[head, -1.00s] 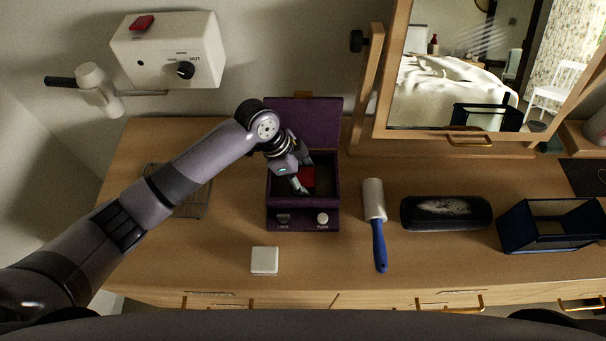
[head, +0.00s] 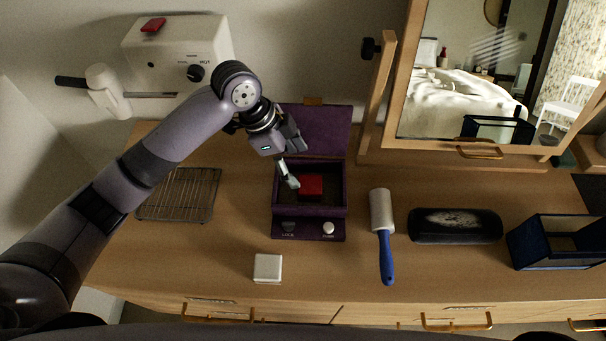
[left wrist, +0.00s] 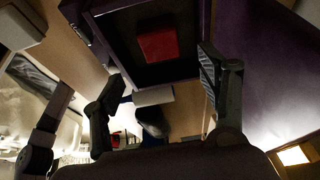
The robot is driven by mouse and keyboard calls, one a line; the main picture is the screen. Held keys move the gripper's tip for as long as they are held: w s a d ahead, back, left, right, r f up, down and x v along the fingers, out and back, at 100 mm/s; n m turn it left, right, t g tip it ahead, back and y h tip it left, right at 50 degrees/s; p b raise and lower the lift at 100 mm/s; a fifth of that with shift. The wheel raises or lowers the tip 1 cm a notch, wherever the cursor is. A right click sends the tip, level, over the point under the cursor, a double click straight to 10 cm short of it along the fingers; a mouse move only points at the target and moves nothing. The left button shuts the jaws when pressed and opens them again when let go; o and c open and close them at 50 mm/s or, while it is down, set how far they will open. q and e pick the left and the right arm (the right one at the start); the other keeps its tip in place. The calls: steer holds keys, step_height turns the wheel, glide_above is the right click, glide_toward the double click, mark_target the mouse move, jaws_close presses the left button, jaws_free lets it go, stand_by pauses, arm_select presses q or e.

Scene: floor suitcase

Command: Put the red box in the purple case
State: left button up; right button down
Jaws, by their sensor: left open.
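The purple case (head: 336,228) stands on the wooden dresser with its lid (head: 320,130) raised at the back. The red box (head: 311,186) lies inside it, on the dark floor of the case. In the left wrist view, the red box (left wrist: 158,46) also shows inside the case walls. My left gripper (head: 294,166) is above the back left part of the case, fingers apart, with nothing between them. In the left wrist view, the two fingers (left wrist: 160,75) are spread, clear of the red box. My right gripper is not in view.
A white square block (head: 267,268) lies in front of the case. A lint roller (head: 383,235), a dark oblong case (head: 455,226) and a blue open box (head: 560,242) stand to the right. A wire rack (head: 180,195) is at left, a mirror (head: 470,75) behind.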

arm_select(q)
steer(key=shift+v, duration=1.25)
steer(key=shift+d, duration=0.1)
